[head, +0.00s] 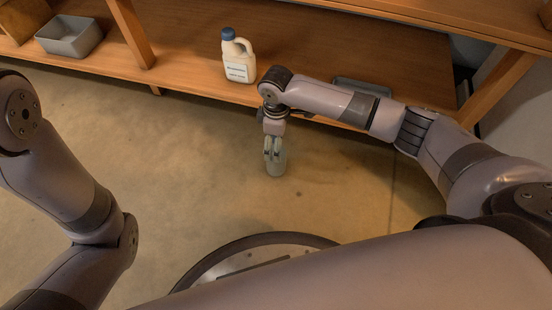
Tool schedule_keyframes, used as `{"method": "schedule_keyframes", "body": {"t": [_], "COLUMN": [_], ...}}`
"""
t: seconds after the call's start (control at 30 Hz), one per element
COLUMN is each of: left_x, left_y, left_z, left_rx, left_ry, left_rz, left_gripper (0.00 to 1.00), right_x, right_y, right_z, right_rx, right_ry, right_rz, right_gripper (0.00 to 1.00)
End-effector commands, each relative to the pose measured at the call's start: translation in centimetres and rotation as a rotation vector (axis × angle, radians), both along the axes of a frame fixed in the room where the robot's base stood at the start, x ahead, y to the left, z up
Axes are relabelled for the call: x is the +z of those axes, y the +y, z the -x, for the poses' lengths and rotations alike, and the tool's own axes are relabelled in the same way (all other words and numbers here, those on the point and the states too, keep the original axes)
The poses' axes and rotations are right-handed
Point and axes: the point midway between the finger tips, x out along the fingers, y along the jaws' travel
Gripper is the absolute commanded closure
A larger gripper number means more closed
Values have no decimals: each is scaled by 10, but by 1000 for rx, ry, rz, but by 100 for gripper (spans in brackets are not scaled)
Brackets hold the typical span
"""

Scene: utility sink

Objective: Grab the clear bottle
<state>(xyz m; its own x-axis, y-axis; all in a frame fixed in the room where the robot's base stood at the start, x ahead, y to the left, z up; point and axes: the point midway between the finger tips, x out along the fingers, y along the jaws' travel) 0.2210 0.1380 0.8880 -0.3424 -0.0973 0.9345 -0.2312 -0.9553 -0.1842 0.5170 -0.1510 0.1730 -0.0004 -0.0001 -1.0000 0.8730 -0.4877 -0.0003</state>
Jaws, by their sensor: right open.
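The clear bottle (276,167) is a small, see-through, greenish-grey shape, upright over the tan floor in the middle of the head view. My right gripper (272,149) points down at it from above, its open fingers at the bottle's upper part. The fingers overlap the bottle in the picture and hide part of it. I cannot tell whether they touch it. My left arm shows at the left edge, but its gripper is out of view.
A wooden shelf (185,68) runs along the back. On it stand a cream jug with a blue cap (239,62) and a grey bin (69,38). A grey tray (350,88) lies partly behind my right arm. The floor at left centre is clear.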

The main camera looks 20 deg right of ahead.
Motion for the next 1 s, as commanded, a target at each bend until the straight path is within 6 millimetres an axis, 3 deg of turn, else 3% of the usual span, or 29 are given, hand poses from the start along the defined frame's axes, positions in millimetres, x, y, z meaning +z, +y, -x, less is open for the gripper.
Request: {"method": "schedule_keyframes", "body": {"t": [0.03, 0.2, 0.57, 1.0], "left_x": [-11, -23, -25, -25], "left_y": [0, -1, -1, -1], "left_z": [6, 9, 9, 9], "left_rx": [0, 1, 1, 1], "left_ry": [-17, -23, -23, -24], "left_rz": [0, -1, -1, -2], "left_gripper": [34, 34, 34, 34], "right_x": [-15, -30, -33, -33], "right_y": [1, 1, 1, 1], "right_z": [-1, -1, -1, 0], "right_rx": [0, 0, 0, 0], "right_ry": [-1, -1, -1, -1], "right_rz": [0, 0, 0, 0], "right_gripper": [23, 23, 23, 52]}}
